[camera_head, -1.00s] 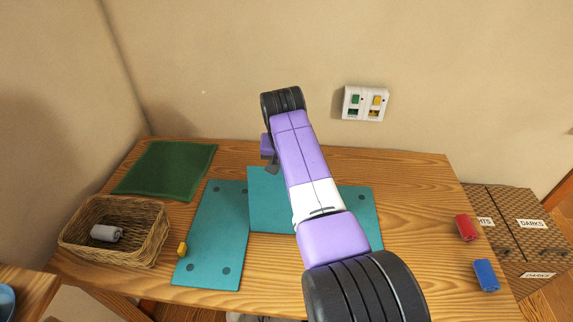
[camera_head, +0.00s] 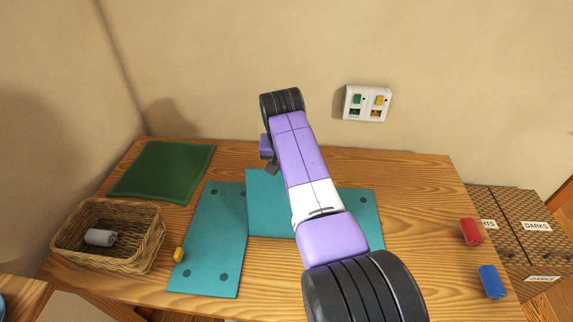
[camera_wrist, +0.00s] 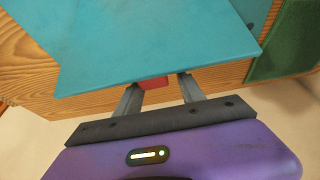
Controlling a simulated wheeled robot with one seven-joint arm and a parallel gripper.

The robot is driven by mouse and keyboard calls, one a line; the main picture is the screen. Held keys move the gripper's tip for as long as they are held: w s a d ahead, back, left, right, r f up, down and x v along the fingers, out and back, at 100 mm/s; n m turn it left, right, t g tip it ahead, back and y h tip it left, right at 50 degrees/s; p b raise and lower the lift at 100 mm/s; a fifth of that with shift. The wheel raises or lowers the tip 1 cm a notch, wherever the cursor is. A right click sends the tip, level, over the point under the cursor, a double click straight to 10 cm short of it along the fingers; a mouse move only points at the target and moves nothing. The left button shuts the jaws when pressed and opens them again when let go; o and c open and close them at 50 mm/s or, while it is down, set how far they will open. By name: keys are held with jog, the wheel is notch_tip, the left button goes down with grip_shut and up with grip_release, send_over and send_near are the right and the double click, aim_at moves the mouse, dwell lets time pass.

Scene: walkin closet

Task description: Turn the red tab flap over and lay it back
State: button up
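The red tab (camera_wrist: 153,82) shows in the wrist view at the edge of a teal panel (camera_wrist: 150,45), between my fingertips. My gripper (camera_wrist: 160,88) is open there. A clear gap shows between the tab and the right finger; the left finger is close to the tab, and I cannot tell if it touches. In the head view my gripper (camera_head: 271,167) is at the far edge of the middle teal panel (camera_head: 262,210), mostly hidden by my arm. The red tab is hidden there. My arm also covers part of the teal panels.
A left teal panel (camera_head: 215,240) has a yellow tab (camera_head: 179,255). A wicker basket (camera_head: 140,257) holds a grey roll (camera_head: 100,237). A green cloth (camera_head: 163,172) lies behind. Red (camera_head: 471,232) and blue (camera_head: 493,282) pieces lie right. A switch plate (camera_head: 367,103) is on the wall.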

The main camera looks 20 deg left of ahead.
jog(key=shift+d+f, duration=0.2)
jog(key=shift+f, duration=0.05)
jog(key=shift+v, duration=4)
jog(key=shift+w+a, duration=0.1)
jog(key=shift+a, duration=0.05)
